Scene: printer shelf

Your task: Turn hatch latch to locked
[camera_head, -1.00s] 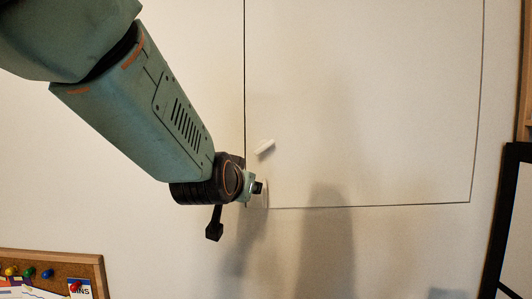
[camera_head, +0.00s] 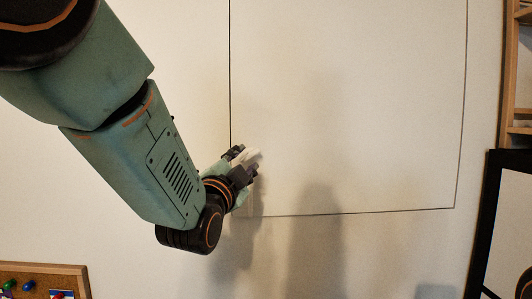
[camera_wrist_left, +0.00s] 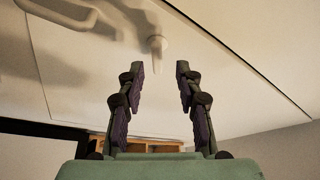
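The white hatch (camera_head: 350,110) is a large flush panel in the wall, outlined by a thin dark seam. Its small white latch (camera_head: 250,156) is near the panel's lower left corner, tilted in the head view and partly covered by my gripper. The latch also shows in the left wrist view (camera_wrist_left: 157,45), sticking out just past the fingertips and roughly between them. My left gripper (camera_head: 243,164) is at the latch. In the left wrist view its two fingers (camera_wrist_left: 159,69) are apart with nothing held between them. Contact with the latch cannot be told. My right gripper is not in view.
A cork board (camera_head: 45,275) with pins is at the lower left. A black-framed panel (camera_head: 488,225) and wooden shelving (camera_head: 515,90) stand at the right. The wall below the hatch is clear.

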